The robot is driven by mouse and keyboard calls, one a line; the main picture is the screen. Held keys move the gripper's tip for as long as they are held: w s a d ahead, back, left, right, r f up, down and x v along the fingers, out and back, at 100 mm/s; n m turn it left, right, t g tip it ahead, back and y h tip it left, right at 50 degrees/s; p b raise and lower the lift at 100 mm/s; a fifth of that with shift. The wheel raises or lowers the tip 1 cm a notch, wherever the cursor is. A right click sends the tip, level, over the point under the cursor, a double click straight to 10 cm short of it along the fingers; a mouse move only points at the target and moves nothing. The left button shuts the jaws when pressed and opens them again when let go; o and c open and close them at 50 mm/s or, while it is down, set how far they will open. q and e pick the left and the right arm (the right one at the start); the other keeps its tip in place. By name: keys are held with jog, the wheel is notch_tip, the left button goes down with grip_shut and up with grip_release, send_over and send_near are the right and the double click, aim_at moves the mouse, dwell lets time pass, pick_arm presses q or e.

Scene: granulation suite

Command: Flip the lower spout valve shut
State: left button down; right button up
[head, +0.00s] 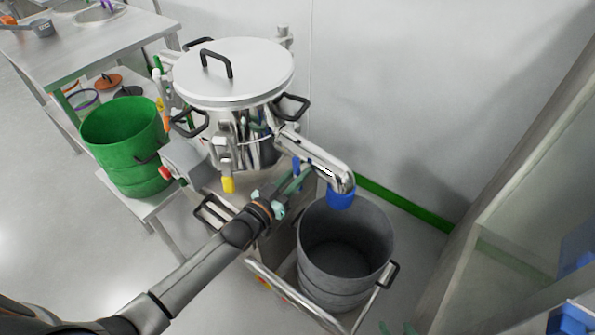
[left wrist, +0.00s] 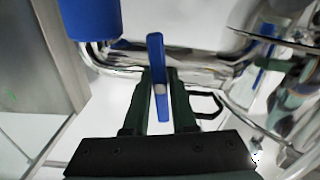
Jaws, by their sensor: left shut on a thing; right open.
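The lower spout (head: 318,155) is a shiny metal pipe from the steel vessel (head: 235,75), ending in a blue outlet sleeve (head: 341,199). Its blue valve lever (head: 296,166) shows beside the pipe, partly hidden. My left gripper (head: 298,180) reaches it from below left. In the left wrist view the lever (left wrist: 157,65) lies between the two dark fingers (left wrist: 160,100), which are shut on it. There it looks crosswise to the pipe (left wrist: 200,70). Only the greenish fingertips of my right gripper (head: 396,328) show at the bottom edge, apart and empty.
A green bucket (head: 110,150) stands on a low table at left. A steel table (head: 100,35) is behind it. A wall and a cabinet (head: 500,220) bound the right.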

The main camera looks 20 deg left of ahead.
pick_arm(q)
jog(key=shift+m, duration=0.6)
pick_arm(e)
jog(key=shift+w+d+r, duration=0.1)
jog(key=shift+d+r, duration=0.1)
pick_arm(q)
jog(key=c, duration=0.7)
grip_release()
pick_arm(e)
jog(key=shift+a, duration=0.1)
pick_arm(q)
jog(key=shift+s, duration=0.15)
jog(key=p+v, duration=0.1)
jog(key=v, duration=1.1)
jog(key=shift+s+a, duration=0.1)
pick_arm(e)
jog(key=shift+s+d+r, duration=0.2)
jog(key=shift+d+r, duration=0.05)
jog(key=shift+d, duration=0.15)
jog(key=shift+r, duration=0.15)
